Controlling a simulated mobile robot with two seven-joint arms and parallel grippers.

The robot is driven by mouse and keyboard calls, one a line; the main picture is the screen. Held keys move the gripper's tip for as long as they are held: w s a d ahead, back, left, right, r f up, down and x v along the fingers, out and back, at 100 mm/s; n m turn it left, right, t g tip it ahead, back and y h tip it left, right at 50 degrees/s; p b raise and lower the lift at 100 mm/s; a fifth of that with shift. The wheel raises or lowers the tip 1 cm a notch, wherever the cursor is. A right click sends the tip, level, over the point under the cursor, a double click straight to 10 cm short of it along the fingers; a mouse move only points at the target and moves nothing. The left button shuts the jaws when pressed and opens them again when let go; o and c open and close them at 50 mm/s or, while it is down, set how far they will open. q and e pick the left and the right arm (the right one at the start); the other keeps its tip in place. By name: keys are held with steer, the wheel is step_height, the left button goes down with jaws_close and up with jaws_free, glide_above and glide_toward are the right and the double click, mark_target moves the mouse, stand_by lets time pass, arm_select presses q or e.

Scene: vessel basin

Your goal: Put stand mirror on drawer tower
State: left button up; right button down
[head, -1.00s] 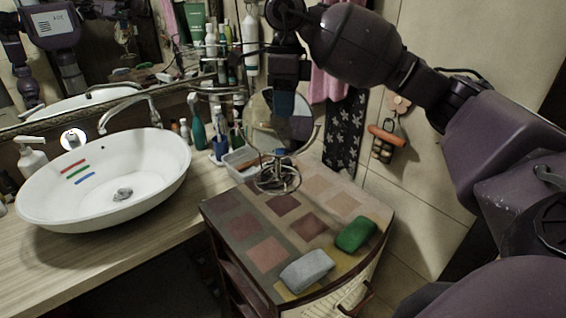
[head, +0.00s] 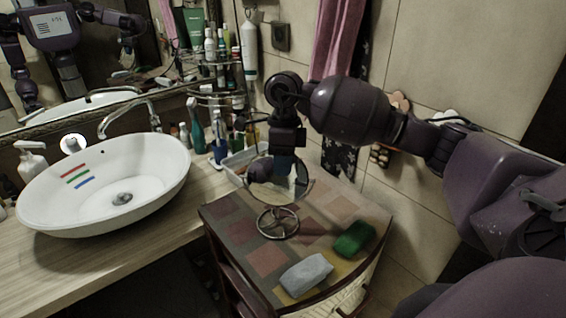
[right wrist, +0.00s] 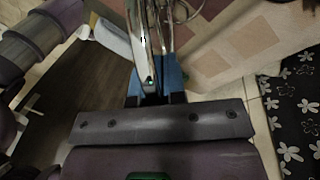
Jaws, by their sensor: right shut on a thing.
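The stand mirror (head: 278,222) has a round glass and a round wire base. It is upright over the middle of the patterned top of the drawer tower (head: 225,213); I cannot tell whether the base touches it. My right gripper (head: 285,163) is shut on the upper rim of the mirror from above. In the right wrist view, the mirror's metal edge (right wrist: 146,50) runs between the blue fingertips (right wrist: 155,80). My left gripper is not directly in view.
A grey sponge (head: 306,274) and a green sponge (head: 354,239) lie on the tower's front and right. A white basin (head: 110,185) stands on the wooden counter at left. A clear tray (head: 238,165) and bottles stand behind the tower, beside the tiled wall.

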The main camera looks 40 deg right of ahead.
steer(key=c, duration=1.2)
jaws_free()
steer(key=shift+r, duration=0.25)
steer(key=b+v, duration=0.1)
steer(key=v, duration=1)
steer(key=shift+w+r+b, duration=0.15)
steer(key=shift+r+b, duration=0.15)
